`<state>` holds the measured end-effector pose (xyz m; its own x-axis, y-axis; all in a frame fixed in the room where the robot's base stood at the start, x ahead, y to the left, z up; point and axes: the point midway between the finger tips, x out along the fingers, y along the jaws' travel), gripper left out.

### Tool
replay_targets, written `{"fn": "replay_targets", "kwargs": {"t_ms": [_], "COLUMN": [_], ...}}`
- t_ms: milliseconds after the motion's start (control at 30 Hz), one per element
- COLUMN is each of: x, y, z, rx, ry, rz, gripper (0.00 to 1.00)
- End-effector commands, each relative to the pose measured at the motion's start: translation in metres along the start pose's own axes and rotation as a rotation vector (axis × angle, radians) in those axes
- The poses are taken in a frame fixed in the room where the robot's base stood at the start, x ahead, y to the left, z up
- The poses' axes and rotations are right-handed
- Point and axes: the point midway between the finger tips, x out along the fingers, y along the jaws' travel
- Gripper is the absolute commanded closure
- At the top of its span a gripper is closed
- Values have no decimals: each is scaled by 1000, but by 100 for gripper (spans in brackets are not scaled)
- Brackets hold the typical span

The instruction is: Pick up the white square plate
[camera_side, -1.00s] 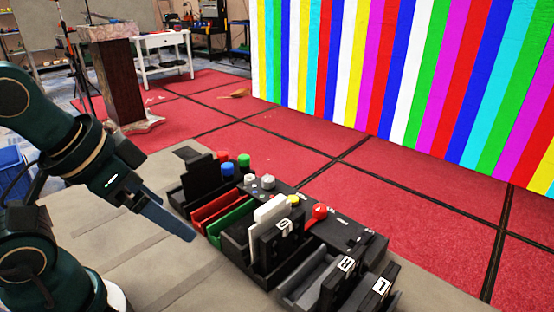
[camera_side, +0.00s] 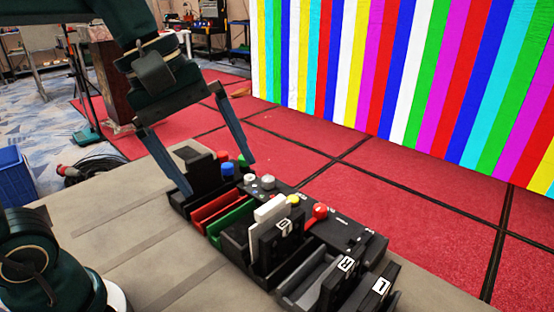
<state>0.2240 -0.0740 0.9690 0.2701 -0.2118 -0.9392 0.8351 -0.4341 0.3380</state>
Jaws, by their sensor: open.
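The white square plate (camera_side: 269,209) stands upright in a slot of the black rack, just behind a black plate marked with a white label (camera_side: 282,237). One fingertip shows near a black plate, the other near the coloured buttons.
Behind are round knobs, including a red one (camera_side: 320,211). Two labelled black plates stand at the right (camera_side: 378,290). The table's left part (camera_side: 130,225) is clear.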

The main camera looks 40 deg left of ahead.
Motion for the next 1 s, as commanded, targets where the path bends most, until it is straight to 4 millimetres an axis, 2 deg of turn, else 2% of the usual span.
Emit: {"fn": "replay_targets", "kwargs": {"t_ms": [33, 133, 333, 467, 600, 1000], "x": [4, 13, 42, 61, 75, 116], "y": [12, 31, 55, 58, 54, 46], "z": [-6, -15, -36, -48, -52, -40], "rx": [-94, -261, -480, -517, -538, -539], "ry": [-37, -100, -196, -224, -238, -240], "rz": [-22, -62, -147, -185, -220, -226], "gripper": [0, 0, 0, 0, 0, 0]}}
